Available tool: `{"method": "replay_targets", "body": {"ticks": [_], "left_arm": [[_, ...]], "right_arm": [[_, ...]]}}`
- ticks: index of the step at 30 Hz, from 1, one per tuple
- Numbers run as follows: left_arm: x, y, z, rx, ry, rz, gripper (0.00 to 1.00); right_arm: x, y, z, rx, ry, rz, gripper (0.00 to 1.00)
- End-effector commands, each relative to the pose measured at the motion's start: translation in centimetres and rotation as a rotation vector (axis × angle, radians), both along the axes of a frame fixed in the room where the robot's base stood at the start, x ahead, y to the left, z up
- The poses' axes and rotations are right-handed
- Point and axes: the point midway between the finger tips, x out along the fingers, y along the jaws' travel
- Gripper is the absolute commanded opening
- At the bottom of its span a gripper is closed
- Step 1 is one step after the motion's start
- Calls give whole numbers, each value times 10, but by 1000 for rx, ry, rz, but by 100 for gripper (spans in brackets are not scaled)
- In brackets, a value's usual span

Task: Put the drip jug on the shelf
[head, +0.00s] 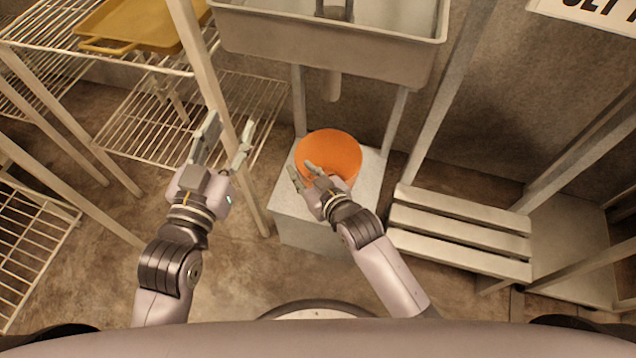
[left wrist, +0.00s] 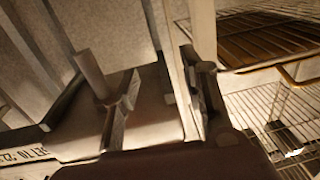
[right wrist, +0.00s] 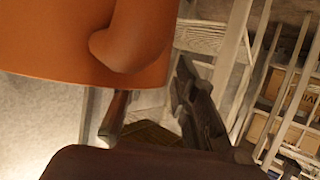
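The orange drip jug (head: 334,151) stands on a grey box under the sink. In the right wrist view the jug (right wrist: 60,40) fills the upper left, with a rounded bulge on its side. My right gripper (head: 303,172) is open at the jug's near left side, its fingers apart and nothing seen between them; whether it touches the jug I cannot tell. My left gripper (head: 226,140) is open and empty beside the wire shelf (head: 150,120), close to its upright post. The shelf's upper level (head: 50,32) holds a yellow tray.
The grey box (head: 300,232) bears the jug. A metal sink (head: 325,50) with a drain pipe hangs above it. A yellow tray (head: 150,22) lies on the upper shelf level. A slatted bench (head: 460,235) stands at the right. Another wire rack (head: 30,235) is at the left.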

Motion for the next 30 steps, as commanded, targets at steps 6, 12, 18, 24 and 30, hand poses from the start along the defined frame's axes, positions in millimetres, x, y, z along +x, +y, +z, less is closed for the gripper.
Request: {"method": "replay_targets", "body": {"ticks": [6, 12, 18, 24, 30], "left_arm": [[-9, 9, -40, 59, 231, 16, 40], [-30, 20, -82, 116, 470, 30, 40], [-59, 33, -114, 165, 683, 45, 40], [-80, 41, -131, 193, 812, 53, 40], [-87, 43, -137, 202, 851, 56, 40]], "right_arm": [[-24, -14, 13, -2, 2, 0, 26], [-48, -28, 25, -3, 2, 1, 26], [-71, -42, 36, -3, 1, 1, 26], [-84, -50, 42, -1, 0, 0, 26], [-88, -52, 43, -1, 0, 0, 26]]}}
